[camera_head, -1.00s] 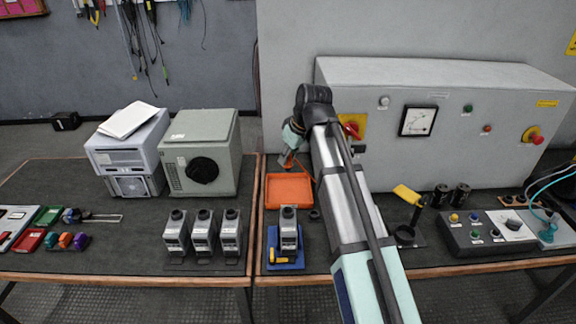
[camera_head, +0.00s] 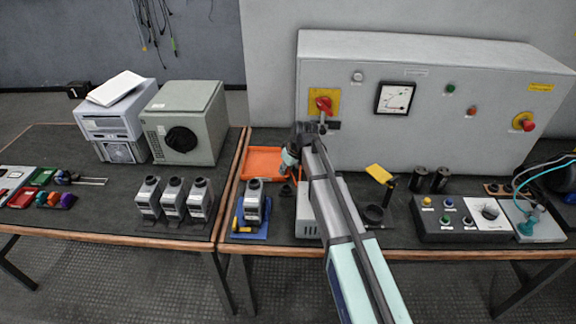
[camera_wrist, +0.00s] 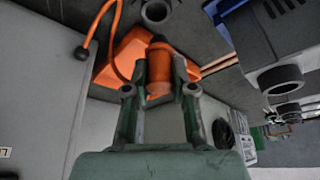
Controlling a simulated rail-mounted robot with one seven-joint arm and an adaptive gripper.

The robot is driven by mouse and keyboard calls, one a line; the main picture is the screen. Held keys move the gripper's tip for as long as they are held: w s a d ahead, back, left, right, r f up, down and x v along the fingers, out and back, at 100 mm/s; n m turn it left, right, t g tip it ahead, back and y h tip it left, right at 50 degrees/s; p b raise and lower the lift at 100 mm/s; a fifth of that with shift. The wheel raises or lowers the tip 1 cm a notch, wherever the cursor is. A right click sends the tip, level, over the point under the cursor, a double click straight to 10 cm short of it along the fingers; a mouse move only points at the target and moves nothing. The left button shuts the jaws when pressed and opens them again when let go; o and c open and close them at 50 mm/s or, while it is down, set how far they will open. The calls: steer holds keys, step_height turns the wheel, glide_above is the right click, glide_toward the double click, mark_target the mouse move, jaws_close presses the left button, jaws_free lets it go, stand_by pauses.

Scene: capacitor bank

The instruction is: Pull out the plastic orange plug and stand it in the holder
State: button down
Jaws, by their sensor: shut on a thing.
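My gripper (camera_wrist: 160,85) is shut on the orange plastic plug (camera_wrist: 160,68), a ribbed cylinder between its two fingers in the wrist view. In the head view my gripper (camera_head: 289,163) is just right of the orange tray, above the table; the plug cannot be made out clearly there. A small black ring (camera_head: 287,190) stands on the table just below the gripper and may be the holder. A like black ring (camera_wrist: 155,12) shows beyond the plug at the top of the wrist view, apart from it.
The orange tray (camera_head: 275,151) lies left of the gripper. A grey capacitor unit (camera_head: 253,206) on a blue base (camera_head: 262,234) stands in front of it. The large grey cabinet (camera_head: 440,60) rises behind. An orange cord (camera_wrist: 112,28) hangs near the plug.

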mark_target(286, 176)
steer(key=shift+w, duration=0.35)
steer(key=shift+f, duration=0.1)
steer(key=shift+a+f, duration=0.15)
steer(key=shift+f, duration=0.1)
steer(key=shift+f+b, duration=1.3)
steer(key=shift+f, duration=0.8)
steer(key=shift+f+b, duration=0.6)
steer(key=shift+f, duration=0.7)
steer(key=c, duration=0.9)
jaws_free()
